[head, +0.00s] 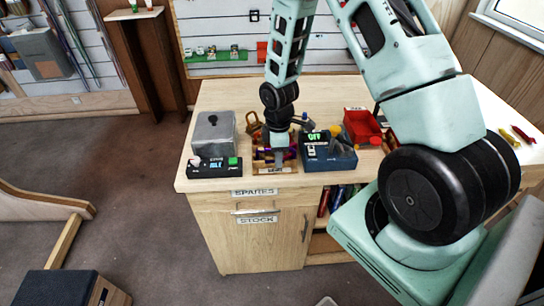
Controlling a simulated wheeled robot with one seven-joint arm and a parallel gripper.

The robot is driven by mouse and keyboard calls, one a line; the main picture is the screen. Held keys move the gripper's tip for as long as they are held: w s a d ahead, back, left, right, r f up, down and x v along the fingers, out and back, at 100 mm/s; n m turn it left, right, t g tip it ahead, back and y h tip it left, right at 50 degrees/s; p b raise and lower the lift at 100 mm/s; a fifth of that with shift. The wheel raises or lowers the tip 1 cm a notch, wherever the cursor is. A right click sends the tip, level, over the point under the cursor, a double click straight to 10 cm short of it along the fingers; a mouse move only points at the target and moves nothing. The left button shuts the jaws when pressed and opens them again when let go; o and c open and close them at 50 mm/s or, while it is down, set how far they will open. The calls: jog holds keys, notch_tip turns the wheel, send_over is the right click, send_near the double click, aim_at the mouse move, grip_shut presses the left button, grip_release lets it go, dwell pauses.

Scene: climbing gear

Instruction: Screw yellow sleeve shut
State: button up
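My gripper (279,146) points down over a small wooden holder (276,169) near the front edge of the wooden workbench (225,100). The fingers are too small and hidden to tell whether they are open or shut. Small purple and dark pieces show around the fingertips, and I cannot tell whether they touch. An orange-yellow looped piece (253,122) stands just behind and left of the gripper. I cannot make out a yellow sleeve for certain; it may be hidden by my gripper.
A grey box (213,131) and a black unit reading "IDLE" (215,166) stand left of the gripper. A blue box (330,155) with an "OFF" display is close on its right. A red bin (361,126) stands behind that. The bench's back left is clear.

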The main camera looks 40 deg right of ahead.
jog(key=shift+s+a, duration=0.15)
jog(key=shift+s, duration=0.1)
jog(key=shift+r, duration=0.15)
jog(key=shift+r+p, duration=1.1)
jog(key=shift+r, duration=0.15)
jog(key=shift+w+d, duration=0.75)
jog(key=shift+w, duration=0.35)
jog(key=shift+p, duration=0.3)
notch_tip(320, 180, up, 10)
jog(key=p, duration=0.7)
jog(key=shift+p, duration=0.35)
